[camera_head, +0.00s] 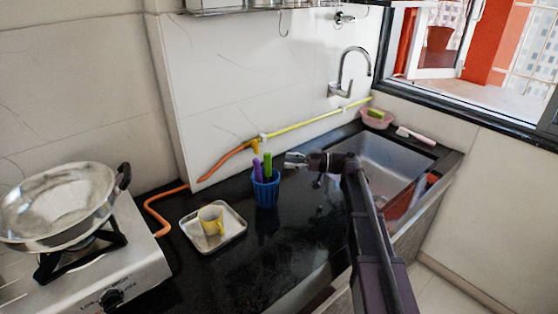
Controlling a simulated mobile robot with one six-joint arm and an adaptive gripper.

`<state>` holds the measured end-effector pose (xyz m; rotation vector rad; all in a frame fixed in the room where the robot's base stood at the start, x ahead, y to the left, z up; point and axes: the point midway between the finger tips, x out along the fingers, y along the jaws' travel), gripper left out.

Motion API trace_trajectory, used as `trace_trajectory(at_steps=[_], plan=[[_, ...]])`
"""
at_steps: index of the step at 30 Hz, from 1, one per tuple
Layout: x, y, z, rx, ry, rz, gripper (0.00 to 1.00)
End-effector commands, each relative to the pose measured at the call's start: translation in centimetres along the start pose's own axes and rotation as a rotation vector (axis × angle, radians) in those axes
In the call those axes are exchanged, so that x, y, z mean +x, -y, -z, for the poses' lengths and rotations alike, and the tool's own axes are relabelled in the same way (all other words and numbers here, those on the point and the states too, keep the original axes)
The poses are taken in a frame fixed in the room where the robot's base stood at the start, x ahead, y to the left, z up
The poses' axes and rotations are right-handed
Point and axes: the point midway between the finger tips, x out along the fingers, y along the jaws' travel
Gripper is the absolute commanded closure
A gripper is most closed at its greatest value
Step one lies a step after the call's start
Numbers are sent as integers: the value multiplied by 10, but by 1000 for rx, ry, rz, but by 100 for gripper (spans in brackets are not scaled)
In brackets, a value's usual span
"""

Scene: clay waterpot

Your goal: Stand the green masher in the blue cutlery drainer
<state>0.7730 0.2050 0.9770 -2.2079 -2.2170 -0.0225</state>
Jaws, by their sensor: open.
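The blue cutlery drainer (266,192) stands upright on the black counter, near the back wall. A green handle (268,164), which looks like the green masher, stands upright with its lower part inside the drainer; that part is hidden by the drainer wall. My gripper (290,160) is open and appears empty, just to the right of the green handle, at about the height of its top. A small gap shows between them in the picture; depth is hard to judge.
A purple handle (257,170) stands in the drainer, left of the green one. A stove (130,270) with a metal pan (55,210) is at left. The sink (385,165) is at right.

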Motion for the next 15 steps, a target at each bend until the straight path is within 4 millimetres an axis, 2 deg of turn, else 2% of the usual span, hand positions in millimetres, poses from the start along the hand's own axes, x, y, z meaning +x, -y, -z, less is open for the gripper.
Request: trace_trajectory(at_steps=[3, 9, 15], plan=[[-20, 0, 0, 0, 1, -2, 36], [-45, 0, 1, 0, 1, -1, 36], [-58, 0, 1, 0, 2, 0, 36]])
